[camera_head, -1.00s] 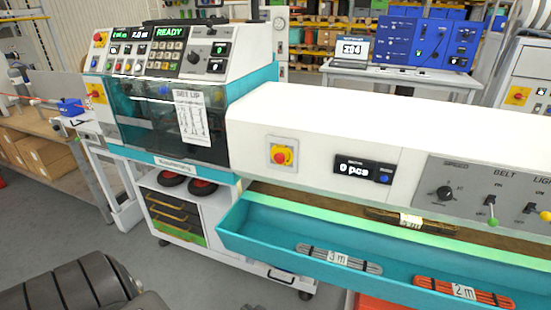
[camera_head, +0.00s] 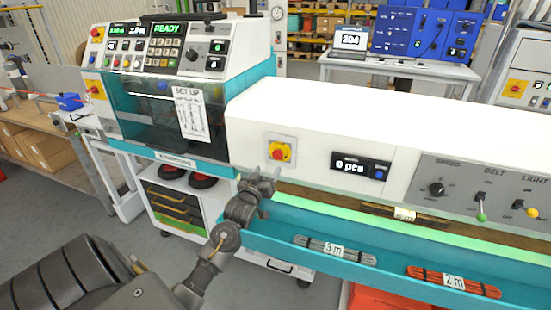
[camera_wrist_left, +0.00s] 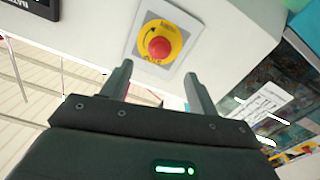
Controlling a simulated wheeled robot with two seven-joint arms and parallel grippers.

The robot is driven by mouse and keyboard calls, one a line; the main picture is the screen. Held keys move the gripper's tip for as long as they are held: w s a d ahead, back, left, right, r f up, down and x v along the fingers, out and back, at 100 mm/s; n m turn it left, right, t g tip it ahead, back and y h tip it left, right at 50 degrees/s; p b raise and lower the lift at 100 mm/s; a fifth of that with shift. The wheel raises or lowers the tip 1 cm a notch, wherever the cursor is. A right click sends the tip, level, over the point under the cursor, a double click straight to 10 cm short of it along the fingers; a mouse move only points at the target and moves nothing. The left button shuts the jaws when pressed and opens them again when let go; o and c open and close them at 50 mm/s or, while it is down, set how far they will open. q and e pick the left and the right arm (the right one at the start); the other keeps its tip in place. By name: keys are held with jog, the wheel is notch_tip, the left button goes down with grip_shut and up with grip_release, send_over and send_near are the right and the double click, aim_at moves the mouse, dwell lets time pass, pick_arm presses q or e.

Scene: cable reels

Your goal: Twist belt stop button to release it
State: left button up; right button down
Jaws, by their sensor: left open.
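The belt stop button (camera_head: 280,152) is a red mushroom knob on a yellow square plate on the white belt housing. It also shows in the left wrist view (camera_wrist_left: 160,47), beyond the fingertips and near the top middle, with a curved arrow on its yellow disc. My left gripper (camera_head: 267,178) is just below and left of the button in the head view. In the left wrist view its two fingers (camera_wrist_left: 158,80) are apart with nothing between them, and the button is apart from them. My right gripper is in neither view.
A counter display (camera_head: 360,167) sits right of the button, and a panel with speed, belt and light switches (camera_head: 470,200) is further right. A teal tray (camera_head: 390,272) with cable bundles runs below. The machine with the READY display (camera_head: 168,42) stands at the left.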

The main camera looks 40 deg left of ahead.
aim_at(277, 157)
pick_arm(q)
jog(key=p+x, duration=0.1)
jog(key=x, duration=0.8)
jog(key=shift+p, duration=0.4)
jog(key=c, duration=1)
